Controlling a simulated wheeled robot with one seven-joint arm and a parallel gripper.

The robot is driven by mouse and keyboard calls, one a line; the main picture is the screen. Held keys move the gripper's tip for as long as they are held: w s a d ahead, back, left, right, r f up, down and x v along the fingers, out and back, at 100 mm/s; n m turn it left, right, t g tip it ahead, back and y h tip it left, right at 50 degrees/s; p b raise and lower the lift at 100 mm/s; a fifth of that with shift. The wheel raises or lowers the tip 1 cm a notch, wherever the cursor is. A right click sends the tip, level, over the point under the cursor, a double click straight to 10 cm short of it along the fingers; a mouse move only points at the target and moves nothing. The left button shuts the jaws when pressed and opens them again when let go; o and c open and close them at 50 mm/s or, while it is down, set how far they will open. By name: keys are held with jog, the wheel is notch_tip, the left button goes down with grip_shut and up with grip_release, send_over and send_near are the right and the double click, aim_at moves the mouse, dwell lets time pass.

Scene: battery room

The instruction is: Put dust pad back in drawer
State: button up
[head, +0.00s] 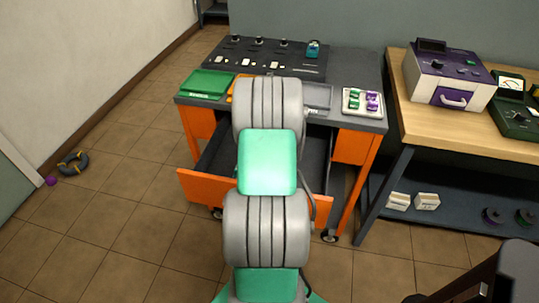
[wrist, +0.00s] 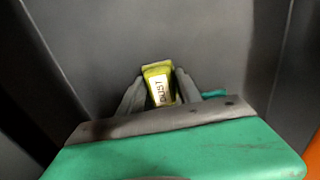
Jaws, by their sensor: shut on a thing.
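In the wrist view my gripper (wrist: 158,92) is shut on the dust pad (wrist: 157,70), a small yellow-green block with a white label reading "DUST". Grey drawer floor surrounds it in that view; whether the pad touches the floor I cannot tell. In the head view the orange-fronted drawer (head: 206,188) of the grey-topped workbench (head: 352,62) is pulled open. My arm covers the middle of the drawer, and my gripper and the pad are hidden there.
On the workbench are a green tray (head: 207,83), a dark control panel (head: 270,57) and a small tray of green and purple parts (head: 362,102). A wooden table (head: 425,110) with instruments stands at right. A dark ring (head: 73,163) lies on the left floor.

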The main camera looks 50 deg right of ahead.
jog(key=shift+f, duration=0.2)
jog(key=o, duration=1.3)
notch_tip(320, 180, up, 12)
jog(key=w+a+r, duration=0.3)
jog(key=w+a, duration=0.2)
jog(key=a, duration=0.6)
jog(key=s+a+m+t, duration=0.1)
jog(key=a+m, duration=0.1)
jog(key=a, duration=1.7)
jog(key=s+a+f, duration=0.1)
jog(key=s+a, duration=0.1)
jog(key=a, duration=0.2)
jog(key=s+a+f+m, duration=0.1)
jog(key=s+a, duration=0.2)
jog(key=a, duration=0.1)
jog(key=s+a+m+t, duration=0.1)
jog(key=s+a, duration=0.1)
jog(key=a, duration=0.2)
jog(key=shift+s+f+p, duration=0.35)
jog(key=shift+f, duration=0.05)
